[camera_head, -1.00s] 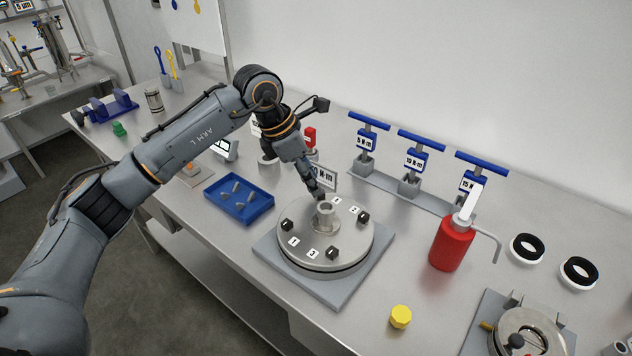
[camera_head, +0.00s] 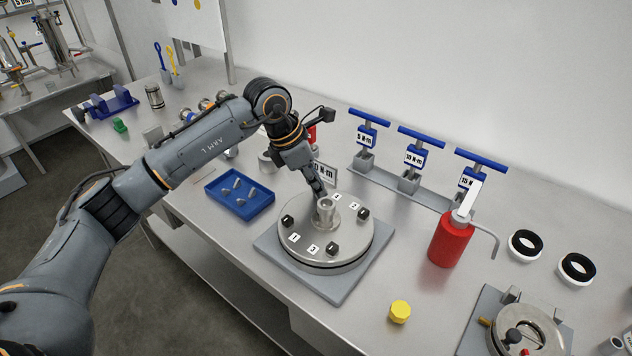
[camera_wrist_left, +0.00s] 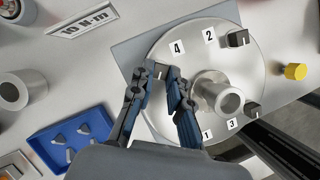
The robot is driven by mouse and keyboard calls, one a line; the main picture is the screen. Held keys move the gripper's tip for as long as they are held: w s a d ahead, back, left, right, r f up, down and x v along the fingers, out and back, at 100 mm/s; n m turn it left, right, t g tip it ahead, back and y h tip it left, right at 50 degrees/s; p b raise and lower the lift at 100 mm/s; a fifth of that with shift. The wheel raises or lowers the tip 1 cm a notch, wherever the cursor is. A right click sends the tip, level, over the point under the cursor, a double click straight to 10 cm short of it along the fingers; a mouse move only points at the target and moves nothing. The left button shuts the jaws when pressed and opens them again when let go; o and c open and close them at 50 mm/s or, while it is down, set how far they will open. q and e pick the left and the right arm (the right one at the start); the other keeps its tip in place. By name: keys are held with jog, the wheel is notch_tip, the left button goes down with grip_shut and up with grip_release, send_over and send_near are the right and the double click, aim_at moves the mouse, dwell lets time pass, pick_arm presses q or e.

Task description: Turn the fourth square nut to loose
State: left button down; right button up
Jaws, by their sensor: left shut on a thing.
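A round grey flange plate (camera_head: 345,238) with a hollow centre post (camera_head: 326,213) sits on a square grey base (camera_head: 335,292). Dark square nuts stand on it beside number labels: one near label 2 (camera_head: 363,214), one near label 3 (camera_head: 332,248), one near label 1 (camera_head: 288,219). My left gripper (camera_head: 319,196) reaches down at the far side of the post. In the left wrist view, its fingers (camera_wrist_left: 159,75) are shut on the fourth square nut (camera_wrist_left: 160,70), beside label 4 (camera_wrist_left: 177,48). The fingers hide most of this nut. My right gripper is not in view.
A blue tray (camera_head: 217,205) with small metal parts lies left of the base. Torque tools with blue handles (camera_head: 421,137) stand behind on a rack. A red bottle (camera_head: 449,242) is at the right, and a yellow knob (camera_head: 400,311) lies in front of it.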

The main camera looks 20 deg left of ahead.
pick_arm(q)
jog(key=shift+s+d+f+n+t+y+b, duration=0.1)
jog(key=shift+n+t+y+b, duration=0.15)
jog(key=shift+n+b, duration=0.45)
jog(key=shift+f+n+t+y+b, duration=0.2)
jog(key=shift+n+b, duration=0.25)
jog(key=shift+n, duration=0.35)
jog(key=shift+s+d+r+n+t+y+b, duration=0.1)
jog(key=shift+n+y+b, duration=0.1)
jog(key=shift+n+b, duration=0.3)
jog(key=shift+w+r+n+t+y+b, duration=0.15)
jog(key=shift+n+y+b, duration=0.15)
jog(key=shift+n, duration=0.4)
jog(key=shift+s+d+r+n+t+y+b, duration=0.15)
jog(key=shift+n+b, duration=0.25)
jog(key=shift+n, duration=0.2)
jog(key=shift+a, duration=0.1)
jog(key=c, duration=1.3)
grip_release()
jog(key=v, duration=1.2)
jog(key=shift+f, duration=0.15)
